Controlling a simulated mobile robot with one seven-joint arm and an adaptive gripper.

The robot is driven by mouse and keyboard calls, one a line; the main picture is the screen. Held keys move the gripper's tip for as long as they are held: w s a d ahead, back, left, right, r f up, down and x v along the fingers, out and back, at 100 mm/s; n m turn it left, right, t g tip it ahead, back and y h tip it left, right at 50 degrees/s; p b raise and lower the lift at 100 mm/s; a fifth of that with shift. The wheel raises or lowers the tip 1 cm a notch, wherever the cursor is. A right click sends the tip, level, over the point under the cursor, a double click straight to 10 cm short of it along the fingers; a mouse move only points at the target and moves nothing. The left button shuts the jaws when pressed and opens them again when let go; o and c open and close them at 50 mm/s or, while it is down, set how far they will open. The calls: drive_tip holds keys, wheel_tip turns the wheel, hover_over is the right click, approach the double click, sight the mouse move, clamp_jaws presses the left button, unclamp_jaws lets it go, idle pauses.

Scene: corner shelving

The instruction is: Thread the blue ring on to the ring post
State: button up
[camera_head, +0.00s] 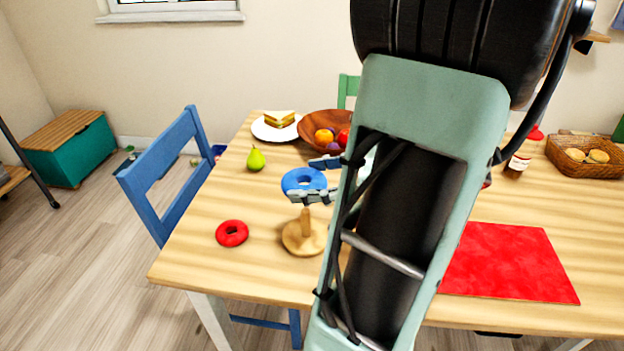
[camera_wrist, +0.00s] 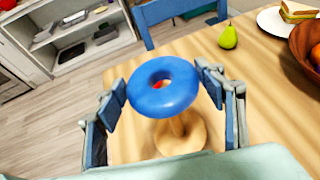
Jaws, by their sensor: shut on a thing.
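The blue ring (camera_head: 304,181) is held between the fingers of my gripper (camera_head: 312,180), above the table. It also shows in the wrist view (camera_wrist: 163,86), with my gripper's fingers (camera_wrist: 163,92) on either side of it. The wooden ring post (camera_head: 305,232) stands upright on a round base near the table's left end. In the wrist view the post (camera_wrist: 180,134) shows below the ring, its top hidden by the ring. The ring looks above the post; I cannot tell whether its hole is lined up with the post.
A red ring (camera_head: 232,233) lies left of the post. A green pear (camera_head: 256,159), a plate with a sandwich (camera_head: 272,131) and a wooden fruit bowl (camera_head: 312,121) are behind. A red mat (camera_head: 512,262) lies right of my arm. A blue chair (camera_head: 160,170) stands left.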

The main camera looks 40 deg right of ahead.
drive_tip(key=shift+d+f+b, duration=0.1)
drive_tip(key=shift+f+b, duration=2.95)
drive_tip(key=shift+f, duration=0.75)
drive_tip(key=shift+p, duration=0.65)
drive_tip(key=o, duration=1)
drive_tip(key=v, duration=1.2)
drive_tip(key=shift+s+r, duration=0.1)
